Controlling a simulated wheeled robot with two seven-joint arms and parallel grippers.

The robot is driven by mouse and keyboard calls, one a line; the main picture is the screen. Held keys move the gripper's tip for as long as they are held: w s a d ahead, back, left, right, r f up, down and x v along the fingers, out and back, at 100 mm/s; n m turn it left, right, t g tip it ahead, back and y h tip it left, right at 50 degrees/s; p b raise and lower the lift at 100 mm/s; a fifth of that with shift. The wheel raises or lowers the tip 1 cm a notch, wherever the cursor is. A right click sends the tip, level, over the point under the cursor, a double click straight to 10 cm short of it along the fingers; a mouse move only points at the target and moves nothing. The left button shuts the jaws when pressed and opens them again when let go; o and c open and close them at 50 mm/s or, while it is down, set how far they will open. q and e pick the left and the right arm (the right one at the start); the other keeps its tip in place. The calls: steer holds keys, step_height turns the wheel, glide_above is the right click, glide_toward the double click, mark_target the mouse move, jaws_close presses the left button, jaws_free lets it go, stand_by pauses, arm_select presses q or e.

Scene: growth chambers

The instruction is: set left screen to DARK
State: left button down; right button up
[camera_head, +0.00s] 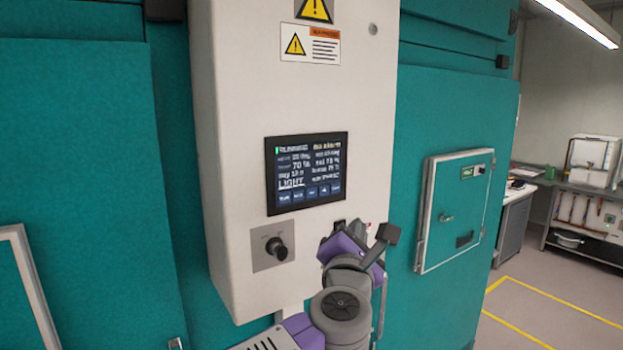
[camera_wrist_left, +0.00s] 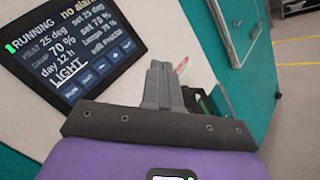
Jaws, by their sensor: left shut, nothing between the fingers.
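The screen (camera_head: 306,172) is a black touch panel on the pale cabinet front. It also shows in the wrist view (camera_wrist_left: 75,50), with RUNNING, 25 deg, 70 %, day 12 h and an underlined LIGHT. A row of blue buttons (camera_head: 310,193) runs along its lower edge; in the wrist view part of the row shows (camera_wrist_left: 100,70). My left gripper (camera_head: 339,226) is just below and right of the screen's lower right corner. Its fingers (camera_wrist_left: 161,86) are shut and empty. Contact with the cabinet cannot be told. My right gripper is out of view.
A black knob (camera_head: 277,248) on a grey plate sits below the screen. Warning labels (camera_head: 310,44) are above it. A teal box with a handle (camera_head: 455,212) is on the wall to the right. Farther right are a bench (camera_head: 585,190) and open floor with yellow lines.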

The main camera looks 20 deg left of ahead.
mark_target(311, 193)
arm_select(q)
steer(key=shift+n, duration=0.8)
steer(key=r, duration=0.1)
steer(key=s+r, duration=0.2)
steer(key=r, duration=0.1)
steer(key=shift+a, duration=0.35)
steer(key=shift+w, duration=0.1)
steer(key=shift+w+a+p, duration=0.2)
steer(key=shift+w+a, duration=0.7)
steer(key=shift+a, duration=0.25)
steer(key=shift+w+a+p, duration=0.15)
steer(key=shift+w+a, duration=0.75)
steer(key=shift+a, duration=0.25)
steer(key=shift+w+a+p, duration=0.2)
steer(key=shift+w+a, duration=0.7)
steer(key=shift+a, duration=0.25)
steer(key=shift+a, duration=0.15)
steer(key=shift+w+a, duration=0.2)
steer(key=shift+w, duration=0.05)
steer(key=shift+w+a, duration=0.15)
steer(key=shift+a, duration=0.1)
steer(key=shift+d, duration=0.1)
steer(key=shift+s+d, duration=0.45)
steer(key=shift+d, duration=0.05)
